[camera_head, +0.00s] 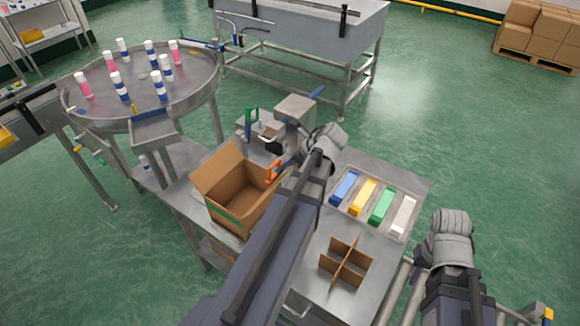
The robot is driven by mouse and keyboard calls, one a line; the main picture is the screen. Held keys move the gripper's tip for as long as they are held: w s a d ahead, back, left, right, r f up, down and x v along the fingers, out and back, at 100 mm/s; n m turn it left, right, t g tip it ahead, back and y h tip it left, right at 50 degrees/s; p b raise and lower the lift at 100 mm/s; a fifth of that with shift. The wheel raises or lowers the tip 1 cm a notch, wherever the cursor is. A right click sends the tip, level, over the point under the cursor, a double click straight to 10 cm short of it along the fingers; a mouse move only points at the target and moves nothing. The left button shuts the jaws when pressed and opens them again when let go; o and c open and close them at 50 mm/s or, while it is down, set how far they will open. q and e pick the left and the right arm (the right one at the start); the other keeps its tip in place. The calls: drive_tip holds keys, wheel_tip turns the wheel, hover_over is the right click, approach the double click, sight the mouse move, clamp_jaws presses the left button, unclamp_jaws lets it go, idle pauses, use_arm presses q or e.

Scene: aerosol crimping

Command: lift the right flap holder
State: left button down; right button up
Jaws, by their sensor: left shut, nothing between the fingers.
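An open cardboard box (231,208) stands on the steel table at the left, with its left flap raised. A small orange piece (273,171), which looks like the right flap holder, is at the box's right edge. A green upright piece (251,121) stands behind the box. My left gripper (284,162) is shut and empty, close beside the orange piece; I cannot tell whether they touch. My left arm hides the area right of the box. My right arm shows at the lower right, but its gripper is not in view.
A tray (338,205) with blue, yellow, green and white blocks lies on the table's right. A cardboard divider (346,262) stands in front of it. A round turntable (104,101) with several cans is at the back left. A grey press-like device (294,110) stands behind the box.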

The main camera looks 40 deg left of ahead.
use_arm(q)
drive_tip(key=b+x, duration=0.3)
drive_tip(key=x, duration=0.3)
drive_tip(key=shift+f+b, duration=0.1)
drive_tip(key=shift+b, duration=0.3)
drive_tip(key=shift+w+a, duration=0.1)
